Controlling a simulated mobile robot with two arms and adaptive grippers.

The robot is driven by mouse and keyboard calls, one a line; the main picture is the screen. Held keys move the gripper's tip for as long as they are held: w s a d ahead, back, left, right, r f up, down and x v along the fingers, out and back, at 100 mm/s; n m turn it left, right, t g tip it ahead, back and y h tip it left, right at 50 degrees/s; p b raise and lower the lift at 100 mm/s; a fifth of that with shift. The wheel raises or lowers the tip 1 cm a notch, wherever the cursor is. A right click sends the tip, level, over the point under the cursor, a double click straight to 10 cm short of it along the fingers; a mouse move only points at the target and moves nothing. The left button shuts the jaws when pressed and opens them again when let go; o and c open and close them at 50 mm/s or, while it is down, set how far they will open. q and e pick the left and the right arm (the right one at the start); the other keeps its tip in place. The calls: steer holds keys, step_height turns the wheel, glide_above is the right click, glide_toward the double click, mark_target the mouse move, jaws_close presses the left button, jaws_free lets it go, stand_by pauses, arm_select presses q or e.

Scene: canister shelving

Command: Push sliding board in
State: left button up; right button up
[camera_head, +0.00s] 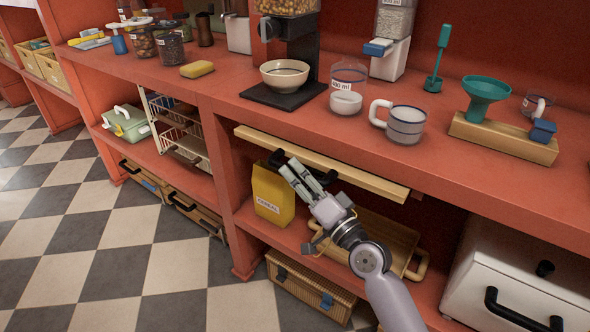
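The sliding board (330,164) is a light wooden board under the counter top. It sticks out a little past the counter's front edge, and a black handle (276,157) shows on its front. My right gripper (291,167) is in front of the board, its fingertips at or very close to the handle and covering part of it. Whether they touch or hold the handle cannot be told. The two fingers look close together, but the gap is unclear. My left gripper is not in view.
A wooden tray (400,240) lies behind my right arm. A white drawer unit (520,275) stands at the right. A bowl (285,75) and a mug (406,124) are on the counter (235,90).

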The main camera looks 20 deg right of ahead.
steer(key=shift+w+a+r, duration=0.15)
steer(key=shift+w+a, duration=0.1)
steer(key=shift+w, duration=0.35)
steer(key=shift+c, duration=0.5)
jaws_close()
steer(key=shift+d, duration=0.1)
